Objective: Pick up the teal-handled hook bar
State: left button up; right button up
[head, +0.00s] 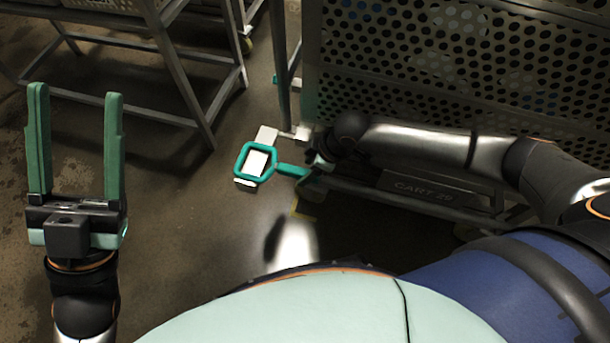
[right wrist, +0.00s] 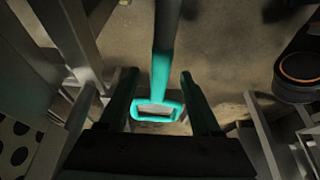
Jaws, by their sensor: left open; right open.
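The hook bar has a bright teal loop handle (head: 256,143) with a short teal shaft running right from it, beside the corner of the perforated cart. In the right wrist view, the loop (right wrist: 157,121) shows between my fingers, and the shaft runs up the picture, turning grey. I cannot tell whether the fingers touch it. My right gripper (head: 318,170) is open at the shaft's right end, partly hidden by its own wrist; its two fingers also show in the right wrist view (right wrist: 160,73). My left gripper (head: 77,97) is open and empty, pointing up, far left of the handle. The hook end is not clearly visible.
The perforated cart (head: 420,60) stands close behind my right arm, with a lower rail and a label plate (head: 430,190). A metal-framed rack (head: 165,62) stands at the upper left. The floor (head: 185,215) between my left gripper and the handle is clear.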

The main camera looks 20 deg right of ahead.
jog(key=shift+b+x, duration=0.3)
jog(key=shift+x, duration=0.85)
grip_shut()
dwell(0.4)
jog(key=shift+a+r, duration=0.1)
jog(key=shift+r, duration=0.05)
